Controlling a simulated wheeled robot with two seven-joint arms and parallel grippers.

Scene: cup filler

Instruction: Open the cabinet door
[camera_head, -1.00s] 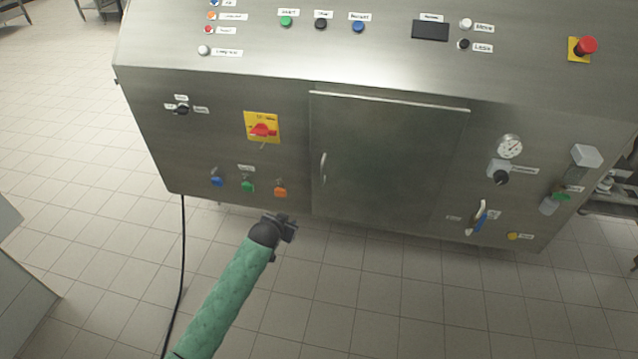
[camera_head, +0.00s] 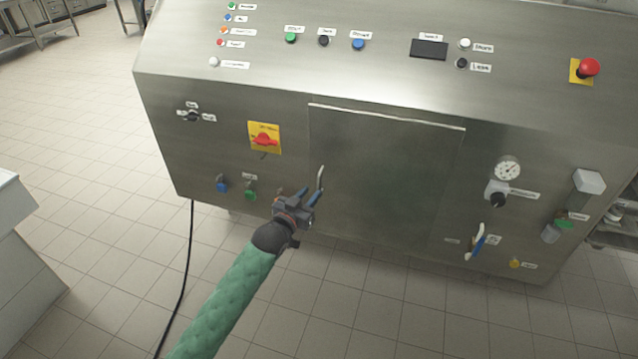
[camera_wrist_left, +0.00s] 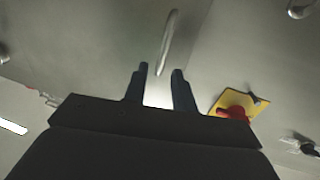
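The cabinet door (camera_head: 385,180) is a flat steel panel in the middle of the machine front, and it looks shut. Its handle (camera_head: 320,178) is a thin upright metal bar near the door's left edge. The handle also shows in the left wrist view (camera_wrist_left: 168,42), just beyond the fingertips. My left gripper (camera_head: 307,193) is just below and left of the handle. I cannot tell from these views whether a finger touches the handle. My right gripper is not in view.
A red rotary switch on a yellow plate (camera_head: 264,138) sits left of the door. Blue (camera_head: 222,186) and green (camera_head: 250,194) buttons are below it, close to my left gripper. A blue-handled valve (camera_head: 478,240) is right of the door.

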